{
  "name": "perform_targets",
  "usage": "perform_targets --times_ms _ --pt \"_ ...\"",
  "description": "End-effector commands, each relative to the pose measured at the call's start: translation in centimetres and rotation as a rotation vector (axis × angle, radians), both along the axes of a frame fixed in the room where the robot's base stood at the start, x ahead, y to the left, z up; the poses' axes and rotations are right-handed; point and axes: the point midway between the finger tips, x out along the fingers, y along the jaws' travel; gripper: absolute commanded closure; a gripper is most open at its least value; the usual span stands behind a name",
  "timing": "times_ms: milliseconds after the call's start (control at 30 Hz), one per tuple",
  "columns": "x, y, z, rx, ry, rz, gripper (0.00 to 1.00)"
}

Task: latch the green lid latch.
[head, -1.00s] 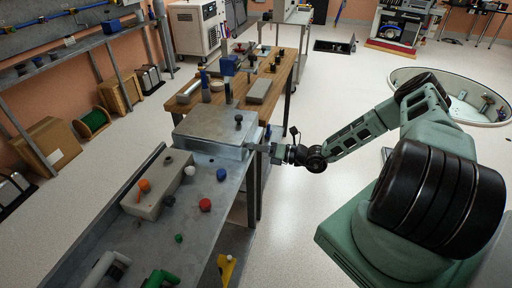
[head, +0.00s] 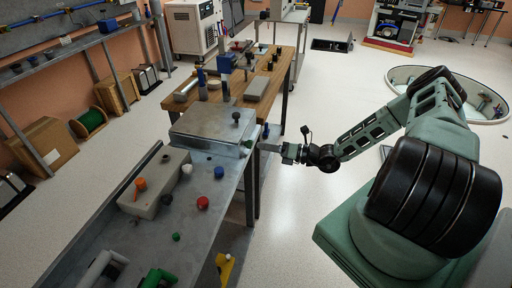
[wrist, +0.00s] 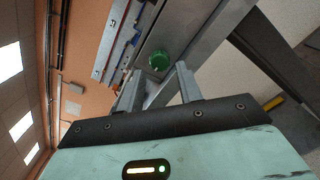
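The green lid latch shows as a round green knob (wrist: 158,61) just beyond my fingertips in the wrist view. In the head view it is a small green spot (head: 247,143) on the right side of the grey metal box (head: 190,130), near the lid's edge. The lid (head: 208,121) looks lowered onto the box and has a dark knob on top. My gripper (head: 264,147) is to the right of the box, pointing at the latch and apart from it. In the wrist view the two fingers (wrist: 156,74) are spread with nothing between them.
The grey bench (head: 215,186) holds a block with an orange knob (head: 155,190), a red knob (head: 202,202) and a blue knob (head: 219,172) in front of the box. A wooden table (head: 285,72) stands behind.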

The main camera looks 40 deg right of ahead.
Motion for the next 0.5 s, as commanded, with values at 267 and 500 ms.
perform_targets --times_ms 267,500 --pt "-5.4 -4.3 -0.3 -0.003 0.002 -0.003 0.65" --pt "-8.8 -6.9 -0.2 0.000 0.002 -0.001 0.65"
